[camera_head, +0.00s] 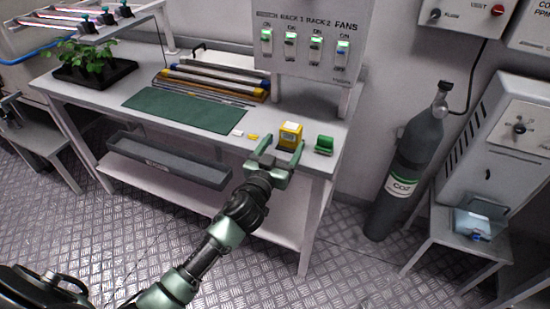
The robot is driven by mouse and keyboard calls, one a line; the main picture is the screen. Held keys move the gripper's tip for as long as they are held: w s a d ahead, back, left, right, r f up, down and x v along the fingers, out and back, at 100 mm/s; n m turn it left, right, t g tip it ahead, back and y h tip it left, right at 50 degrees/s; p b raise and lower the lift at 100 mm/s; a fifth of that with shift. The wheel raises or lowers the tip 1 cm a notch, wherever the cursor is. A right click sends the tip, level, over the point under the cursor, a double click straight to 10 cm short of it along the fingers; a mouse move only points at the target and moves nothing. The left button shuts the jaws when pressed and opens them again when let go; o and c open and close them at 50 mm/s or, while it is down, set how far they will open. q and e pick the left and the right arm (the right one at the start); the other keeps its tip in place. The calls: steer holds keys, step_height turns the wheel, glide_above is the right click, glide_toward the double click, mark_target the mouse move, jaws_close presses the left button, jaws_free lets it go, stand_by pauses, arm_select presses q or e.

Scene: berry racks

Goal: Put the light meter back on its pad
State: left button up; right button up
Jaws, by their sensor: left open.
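A yellow boxy device with a pale top (290,134), which looks like the light meter, stands near the right front of the white workbench (228,140). My left gripper (282,149) reaches in from the front with its green fingers spread open. The yellow device is just beyond and partly between the fingertips; I cannot tell whether they touch it. Something dark shows at the device's base, but I cannot tell whether it is a pad. My right gripper is not in view.
A small green object (324,145) stands right of the yellow device. Small white (238,133) and yellow (253,137) pieces lie to its left, near a green mat (185,110). A switch panel (307,43) rises behind. A CO2 cylinder (411,160) stands right of the bench.

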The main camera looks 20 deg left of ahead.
arm_select(q)
steer(key=s, duration=0.6)
steer(key=shift+s, duration=0.35)
steer(key=shift+a, duration=0.1)
step_height(320, 180, down, 19)
steer(key=s+a+g, duration=0.1)
steer(key=s+g, duration=0.1)
steer(key=g, duration=0.2)
steer(key=s+a+f+m+g, duration=0.1)
steer(key=s+f+g, duration=0.2)
steer(key=s+f, duration=0.6)
steer(key=s+a+f+g, duration=0.15)
steer(key=s+f, duration=0.25)
steer(key=f, duration=0.9)
steer(key=s+f+g, duration=0.2)
steer(key=s+f, duration=0.3)
steer(key=s, duration=0.6)
steer(key=s+f+g, duration=0.3)
steer(key=s+f, duration=0.3)
steer(key=s, duration=0.5)
steer(key=s+f+m+g, duration=0.1)
steer(key=s+f+g, duration=0.2)
steer(key=s, duration=0.8)
step_height(320, 180, down, 3)
steer(key=shift+s+d+r+y, duration=0.15)
steer(key=shift+s+r+y, duration=0.05)
steer(key=shift+y, duration=0.1)
steer(key=shift+g, duration=0.25)
